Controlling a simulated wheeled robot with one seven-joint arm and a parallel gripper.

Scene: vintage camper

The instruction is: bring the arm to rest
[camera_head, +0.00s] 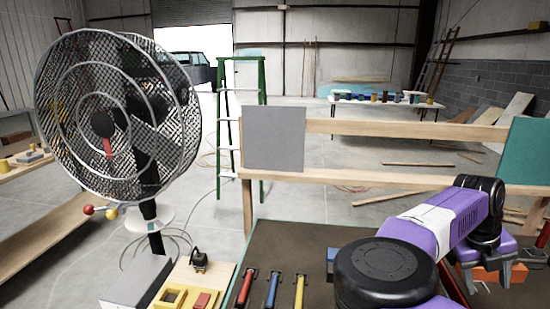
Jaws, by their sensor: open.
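My purple and white arm reaches across the lower right of the head view and bends down at a dark joint. My gripper (487,278) hangs at its end near the right edge, with its two grey fingers apart. An orange thing (490,273) shows behind and between the fingers. I cannot tell whether they touch it, but they are not shut on it. Part of the dark bench top is hidden by my arm.
A caged fan (117,115) stands at left. The dark bench top (290,240) carries red, blue and yellow handled tools (271,290). A wooden rail frame (400,180) with a grey panel (274,138) stands behind. A green ladder (262,130) and a far table (385,102) are beyond.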

